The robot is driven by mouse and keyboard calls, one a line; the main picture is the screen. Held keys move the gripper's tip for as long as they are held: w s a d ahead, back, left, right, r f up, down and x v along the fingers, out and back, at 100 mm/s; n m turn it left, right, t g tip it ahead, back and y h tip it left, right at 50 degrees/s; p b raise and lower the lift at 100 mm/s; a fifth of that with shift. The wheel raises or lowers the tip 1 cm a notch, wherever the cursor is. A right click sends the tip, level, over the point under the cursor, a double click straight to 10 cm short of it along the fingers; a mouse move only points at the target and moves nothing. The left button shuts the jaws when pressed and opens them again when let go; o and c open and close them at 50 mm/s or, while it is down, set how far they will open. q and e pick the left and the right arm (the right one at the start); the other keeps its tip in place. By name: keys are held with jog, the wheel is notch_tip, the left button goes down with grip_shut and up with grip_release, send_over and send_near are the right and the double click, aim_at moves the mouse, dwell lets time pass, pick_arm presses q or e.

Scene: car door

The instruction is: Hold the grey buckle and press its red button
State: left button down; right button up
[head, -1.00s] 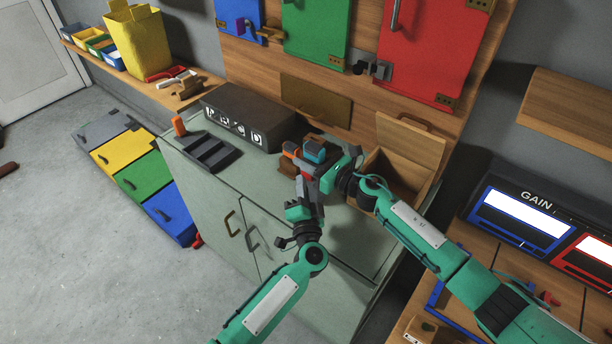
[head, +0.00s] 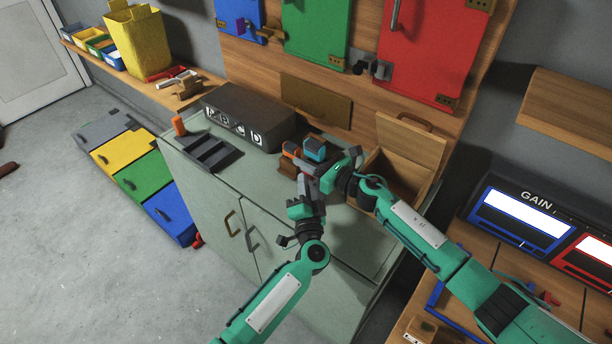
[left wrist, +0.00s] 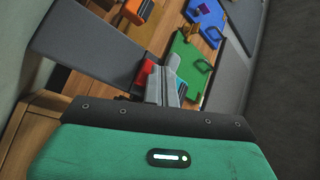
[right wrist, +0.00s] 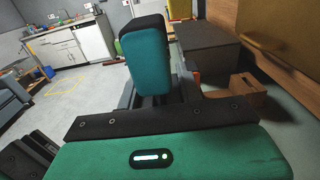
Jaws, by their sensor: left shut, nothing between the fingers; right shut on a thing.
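The grey buckle (head: 326,182) is mostly hidden at the tip of my right gripper in the head view; a patch of red shows there. Its red button (left wrist: 145,73) shows in the left wrist view, just left of my left fingertips. My right gripper (head: 332,178) is shut on the buckle above the cabinet top. My left gripper (head: 305,187) is shut and empty, just below and left of it, fingers pointing up the picture. Its grey fingers (left wrist: 167,84) show close beside the red button; I cannot tell whether they touch it.
A blue-topped tool (head: 315,149) and an orange one stand close behind the grippers. The blue one looms in the right wrist view (right wrist: 146,58). A dark lettered box (head: 245,120) is at the back, an open wooden drawer box (head: 410,150) at right.

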pick_arm(q)
jog(key=shift+s+a, duration=0.5)
jog(key=shift+s, duration=0.2)
jog(key=s+a, duration=0.1)
jog(key=s, duration=0.1)
jog(key=s+a, duration=0.2)
dwell(0.3)
dwell(0.5)
